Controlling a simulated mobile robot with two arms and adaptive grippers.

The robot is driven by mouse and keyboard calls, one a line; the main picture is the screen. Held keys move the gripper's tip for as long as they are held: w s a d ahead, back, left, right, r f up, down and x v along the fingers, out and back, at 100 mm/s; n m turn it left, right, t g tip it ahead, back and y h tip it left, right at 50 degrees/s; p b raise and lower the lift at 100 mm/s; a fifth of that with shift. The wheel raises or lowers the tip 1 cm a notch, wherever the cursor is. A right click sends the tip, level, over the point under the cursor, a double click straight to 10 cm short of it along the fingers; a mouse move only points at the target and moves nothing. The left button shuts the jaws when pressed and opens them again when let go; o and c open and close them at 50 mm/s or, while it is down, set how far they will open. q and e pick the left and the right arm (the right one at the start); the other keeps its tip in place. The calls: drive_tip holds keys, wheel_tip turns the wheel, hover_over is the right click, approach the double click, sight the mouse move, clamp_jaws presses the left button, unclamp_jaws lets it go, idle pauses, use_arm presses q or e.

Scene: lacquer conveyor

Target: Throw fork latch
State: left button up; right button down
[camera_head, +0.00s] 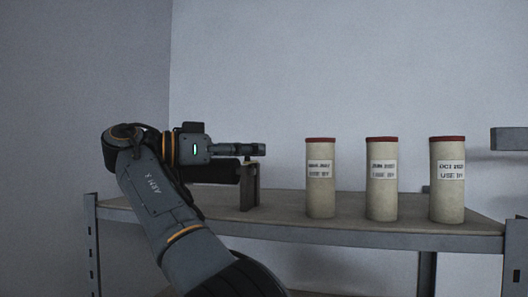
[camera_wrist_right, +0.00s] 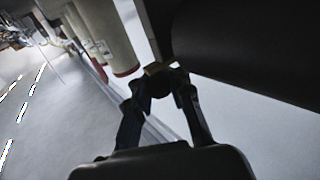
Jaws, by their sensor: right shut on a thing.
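My right gripper (camera_head: 260,149) reaches in level from the left at the top of a dark upright bracket (camera_head: 249,188) on the shelf. In the right wrist view my right gripper (camera_wrist_right: 160,78) has its fingertips together on a small brass-coloured piece (camera_wrist_right: 155,68), which may be the fork latch; most of it is hidden by the fingers. A dark cylinder (camera_head: 214,172) lies level behind the bracket, below my wrist; it fills the upper right of the wrist view (camera_wrist_right: 245,45). The left gripper is not in view.
Three cream canisters with red lids stand upright on the shelf (camera_head: 285,225), right of the bracket: left (camera_head: 320,185), middle (camera_head: 382,190), right (camera_head: 447,190). A grey ledge (camera_head: 510,139) juts in at the right edge. There is bare shelf between bracket and canisters.

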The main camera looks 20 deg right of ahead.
drive_tip(key=shift+a+f+g, duration=0.1)
drive_tip(key=shift+a+g, duration=0.05)
drive_tip(key=shift+g, duration=0.15)
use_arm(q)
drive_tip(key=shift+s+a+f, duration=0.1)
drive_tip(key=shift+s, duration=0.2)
use_arm(e)
drive_tip(key=c, duration=1.5)
unclamp_jaws()
drive_tip(key=shift+o, duration=1.4)
drive_tip(key=shift+s, duration=0.1)
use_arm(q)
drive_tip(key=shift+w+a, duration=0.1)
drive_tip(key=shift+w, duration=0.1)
use_arm(e)
drive_tip(key=shift+s, duration=0.15)
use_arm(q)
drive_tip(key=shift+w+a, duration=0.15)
use_arm(e)
drive_tip(key=shift+w, duration=0.2)
